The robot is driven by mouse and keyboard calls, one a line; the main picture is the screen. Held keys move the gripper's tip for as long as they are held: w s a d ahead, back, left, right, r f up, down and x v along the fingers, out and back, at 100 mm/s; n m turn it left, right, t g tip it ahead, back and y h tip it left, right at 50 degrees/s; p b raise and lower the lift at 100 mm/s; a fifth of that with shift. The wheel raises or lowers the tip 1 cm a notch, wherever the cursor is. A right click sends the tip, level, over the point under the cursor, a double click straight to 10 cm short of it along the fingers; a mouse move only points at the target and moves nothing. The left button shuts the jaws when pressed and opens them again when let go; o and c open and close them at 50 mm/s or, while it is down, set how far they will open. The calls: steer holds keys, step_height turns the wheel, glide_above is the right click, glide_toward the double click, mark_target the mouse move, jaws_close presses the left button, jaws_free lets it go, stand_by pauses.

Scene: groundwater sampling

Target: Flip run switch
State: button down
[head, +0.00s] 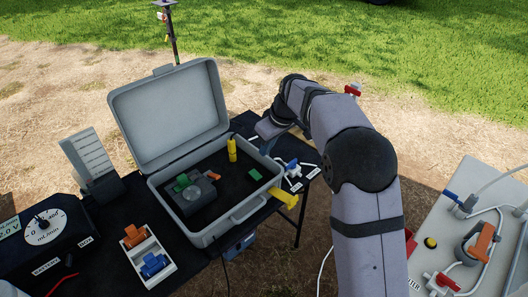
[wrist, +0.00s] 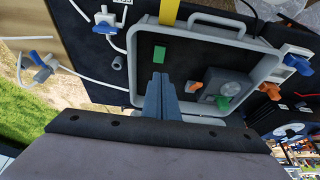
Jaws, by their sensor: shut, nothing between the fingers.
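No switch marked as the run switch can be read in either view. An open grey case (head: 208,240) on the black table holds a dark grey pump-like unit (head: 199,199) with a green part (head: 181,182) on top. In the wrist view this unit (wrist: 232,84) shows orange and green parts, right of my fingers. My gripper (wrist: 160,78) is shut and empty, its tips by the case wall. In the head view my gripper (head: 266,148) is at the case's right far side, partly hidden by my arm. Whether it touches the case cannot be told.
A box with a round mL/min dial (head: 46,226) stands at left. A white tray (head: 164,268) holds orange and blue valves. A yellow upright piece (head: 232,150) stands in the case. A blue-handled valve (head: 292,168) lies right of it. A panel (head: 468,175) with tubing is at right.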

mark_target(253, 171)
steer(key=shift+w+a+r+b, duration=0.15)
steer(key=shift+w+a+b, duration=0.1)
steer(key=shift+w+b, duration=0.5)
steer(key=shift+s, duration=0.1)
steer(key=p+x, duration=0.1)
steer(key=x, duration=0.6)
steer(key=p+x, duration=0.2)
steer(key=x, duration=0.4)
steer(key=shift+s+d+f, duration=0.1)
steer(key=shift+f, duration=0.5)
